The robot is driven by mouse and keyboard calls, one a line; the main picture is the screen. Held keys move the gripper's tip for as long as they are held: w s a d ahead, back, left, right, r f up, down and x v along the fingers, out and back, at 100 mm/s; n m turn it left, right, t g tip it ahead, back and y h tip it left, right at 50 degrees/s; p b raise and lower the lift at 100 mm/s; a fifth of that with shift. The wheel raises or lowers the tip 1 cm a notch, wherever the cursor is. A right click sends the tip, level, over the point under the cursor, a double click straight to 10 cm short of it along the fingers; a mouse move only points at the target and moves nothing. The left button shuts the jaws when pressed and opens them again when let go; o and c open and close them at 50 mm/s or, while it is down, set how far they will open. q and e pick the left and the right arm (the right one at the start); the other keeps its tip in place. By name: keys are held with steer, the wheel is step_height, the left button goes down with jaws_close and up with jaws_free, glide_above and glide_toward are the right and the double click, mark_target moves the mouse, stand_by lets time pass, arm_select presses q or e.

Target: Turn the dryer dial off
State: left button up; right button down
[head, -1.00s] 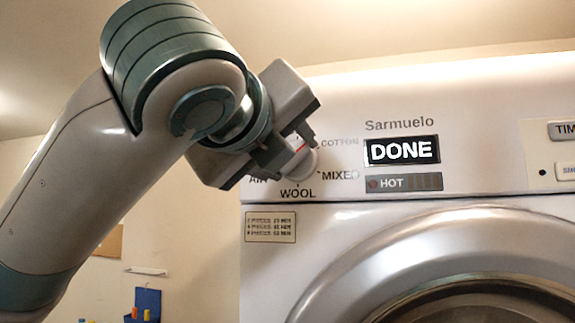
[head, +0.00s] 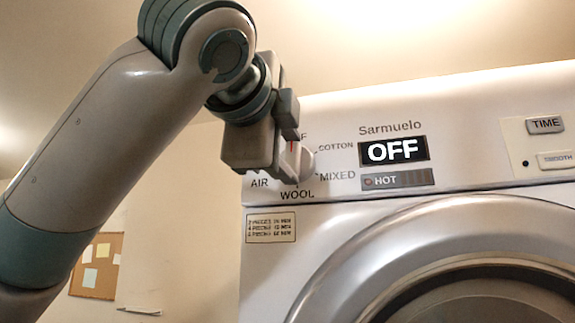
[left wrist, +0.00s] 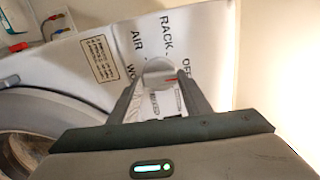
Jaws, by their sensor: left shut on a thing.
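The dryer dial (head: 304,161) is a round white knob with a red mark, on the upper left of the dryer's front panel. In the head view the red mark points up, toward a label partly hidden by my gripper. My left gripper (head: 291,155) is shut on the dial. In the left wrist view both fingers of the gripper (left wrist: 161,84) sit on either side of the dial (left wrist: 158,68), with the red mark toward the "OFF" label. The dryer display (head: 394,151) reads "OFF". My right gripper is not in view.
The dryer (head: 330,224) fills the right side, with its round door (head: 420,240) below the panel. A "TIME" button (head: 545,125) and a "SMOOTH" button (head: 558,160) are at the far right. A corkboard (head: 97,264) hangs on the wall at the lower left.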

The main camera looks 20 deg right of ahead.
arm_select(q)
steer(key=shift+f+n, duration=0.1)
steer(key=shift+n, duration=0.3)
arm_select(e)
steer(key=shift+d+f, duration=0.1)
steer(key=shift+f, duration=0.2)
arm_select(q)
steer(key=o, duration=1)
steer(key=shift+o, duration=0.2)
steer(key=shift+s, duration=0.1)
steer(key=shift+s+a+b, duration=0.3)
steer(key=shift+s+b, duration=0.05)
steer(key=shift+b, duration=0.15)
steer(key=b+v, duration=0.6)
steer(key=v, duration=1)
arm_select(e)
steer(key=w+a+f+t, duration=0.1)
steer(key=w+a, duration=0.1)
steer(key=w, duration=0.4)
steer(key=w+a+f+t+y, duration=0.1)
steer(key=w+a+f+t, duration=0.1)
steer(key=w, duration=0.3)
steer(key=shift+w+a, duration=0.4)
arm_select(q)
steer(key=shift+a, duration=0.1)
